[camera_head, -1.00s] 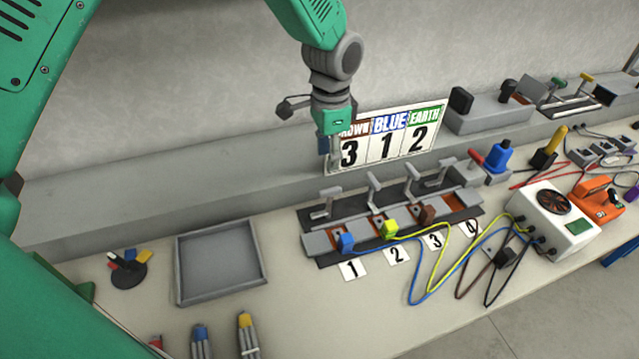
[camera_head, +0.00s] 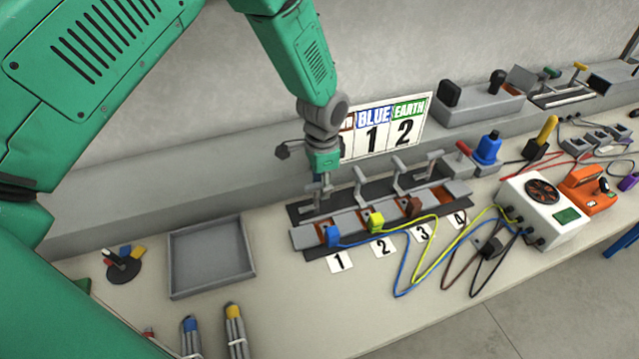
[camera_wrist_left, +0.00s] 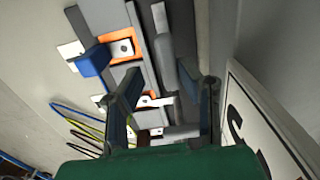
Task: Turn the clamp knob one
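The clamp strip has several grey clamps with knobs in a row behind number cards. Clamp knob one (camera_head: 310,207) is at the left end, behind the blue plug (camera_head: 332,235), and my gripper partly hides it. My left gripper (camera_head: 317,189) points down at it from above. In the left wrist view my left gripper (camera_wrist_left: 167,98) has its two dark fingers spread apart. A grey clamp part (camera_wrist_left: 166,62) shows in the gap just beyond the fingertips; I cannot tell whether they touch it. My right gripper is in neither view.
A sign reading BLUE and EARTH (camera_head: 385,128) stands close behind the left gripper. An empty grey tray (camera_head: 212,290) lies left of the strip. Yellow (camera_head: 377,222) and brown (camera_head: 413,208) plugs sit along the strip, with cables running to a white meter box (camera_head: 545,212).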

